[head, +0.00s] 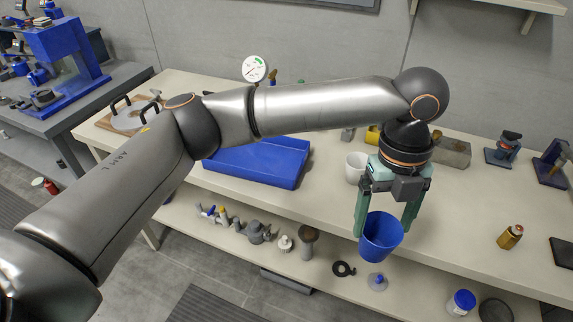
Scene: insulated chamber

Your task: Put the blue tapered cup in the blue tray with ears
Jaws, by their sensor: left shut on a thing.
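The blue tapered cup (381,238) is between the fingers of my left gripper (383,222), which is shut on it. The cup is at the table's front edge in the picture, its open mouth facing up and a little toward me. I cannot tell how high it is above the table. The blue tray (262,163) lies on the table to the left of the cup. My left arm passes in front of the tray and hides its back and left parts, so I cannot make out its ears. My right gripper is not in view.
A white cup (356,167) stands just behind my left gripper. A lower shelf holds several small parts and a blue-lidded jar (461,302). The tabletop between tray and gripper looks mostly clear.

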